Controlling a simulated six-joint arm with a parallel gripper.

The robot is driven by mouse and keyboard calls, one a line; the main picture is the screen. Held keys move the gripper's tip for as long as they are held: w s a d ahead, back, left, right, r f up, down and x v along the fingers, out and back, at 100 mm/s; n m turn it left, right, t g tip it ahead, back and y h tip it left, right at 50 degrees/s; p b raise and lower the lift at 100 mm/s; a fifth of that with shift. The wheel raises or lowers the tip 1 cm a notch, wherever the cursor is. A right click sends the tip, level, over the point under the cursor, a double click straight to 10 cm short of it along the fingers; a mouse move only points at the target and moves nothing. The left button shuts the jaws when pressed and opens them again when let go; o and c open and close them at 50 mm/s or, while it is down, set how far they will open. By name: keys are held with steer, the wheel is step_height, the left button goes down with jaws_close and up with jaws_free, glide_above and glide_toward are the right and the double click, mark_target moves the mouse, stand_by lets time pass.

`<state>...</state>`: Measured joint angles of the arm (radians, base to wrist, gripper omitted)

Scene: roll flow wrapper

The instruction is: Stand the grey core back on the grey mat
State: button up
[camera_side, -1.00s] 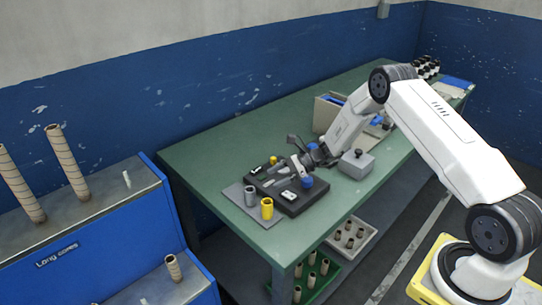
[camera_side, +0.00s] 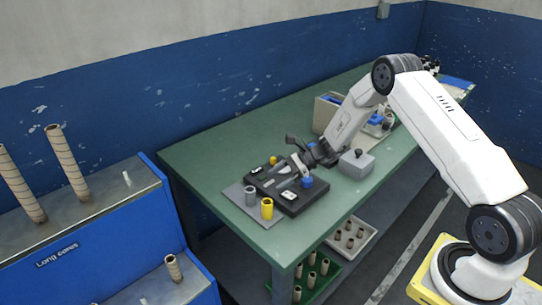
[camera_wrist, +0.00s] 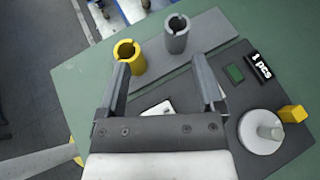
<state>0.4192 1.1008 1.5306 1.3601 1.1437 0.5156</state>
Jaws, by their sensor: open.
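The grey core (camera_wrist: 177,34) is a hollow slotted cylinder standing upright on the grey mat (camera_wrist: 222,24) in the wrist view; it also shows in the side view (camera_side: 251,196). A yellow core (camera_wrist: 130,56) stands upright beside it; in the side view it (camera_side: 267,208) is nearer the bench's front edge. My gripper (camera_wrist: 160,80) is open and empty. In the wrist view its two fingers point toward the cores, apart from the grey core. In the side view my gripper (camera_side: 298,165) is over the black device on the bench.
The black device (camera_side: 289,203) lies against the mat, with a pale disc (camera_wrist: 260,132), a yellow block (camera_wrist: 292,114) and a "1 pcs" label (camera_wrist: 260,66). A grey box with a black knob (camera_side: 356,164) stands right of my gripper. Green bench (camera_side: 225,150) is clear at the back left.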

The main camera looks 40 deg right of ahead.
steer(key=s+a+r+n+g+h, duration=0.1)
steer(key=s+a+r+n+h, duration=0.1)
steer(key=s+n, duration=0.5)
steer(key=s+a+r+n+g+h, duration=0.1)
steer(key=s+r+n+h, duration=0.4)
steer(key=s+n, duration=0.3)
steer(key=s+a+r+n+g+h, duration=0.1)
steer(key=s+a+r+n+h, duration=0.1)
steer(key=s+r+n+h, duration=0.2)
steer(key=s+r+n, duration=0.1)
steer(key=s+n, duration=0.2)
steer(key=s, duration=0.1)
steer(key=shift+s+a+n, duration=0.25)
steer(key=shift+a+n, duration=0.05)
steer(key=shift+a, duration=0.05)
